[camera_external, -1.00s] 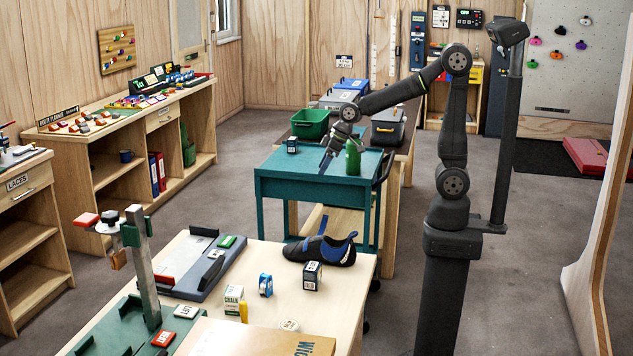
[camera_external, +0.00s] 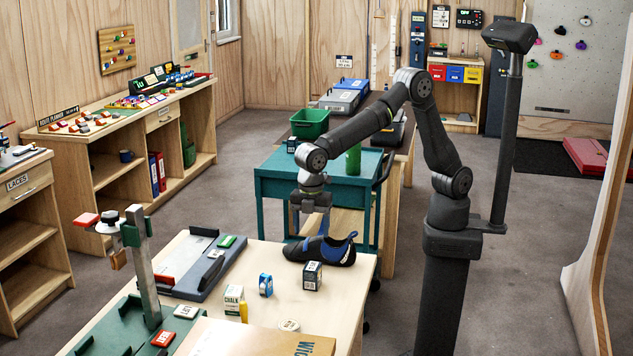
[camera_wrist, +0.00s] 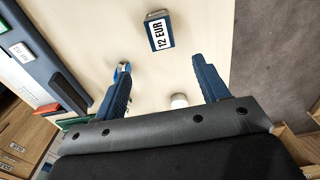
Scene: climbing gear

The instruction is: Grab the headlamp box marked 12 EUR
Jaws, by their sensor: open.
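In the wrist view a dark blue box (camera_wrist: 160,32) with a white label reading 12 EUR lies past my fingertips, near the top centre. A small box with a white label (camera_external: 312,276) stands on the wooden table in the external view, in front of the shoe; its print is too small to read there. A similar small box (camera_external: 292,145) is on the teal cart. My gripper (camera_external: 311,225) points down above or behind the blue and black shoe (camera_external: 325,252). In the wrist view my gripper (camera_wrist: 160,80) is open, its blue fingers apart, with nothing held.
On the wooden table (camera_external: 345,305), a small blue item (camera_external: 266,285), a chalk box (camera_external: 233,300) and a white round item (camera_external: 290,325) lie around the labelled box. A grey-blue tray (camera_external: 200,270) is to the left. A green bottle (camera_external: 353,160) stands on the cart.

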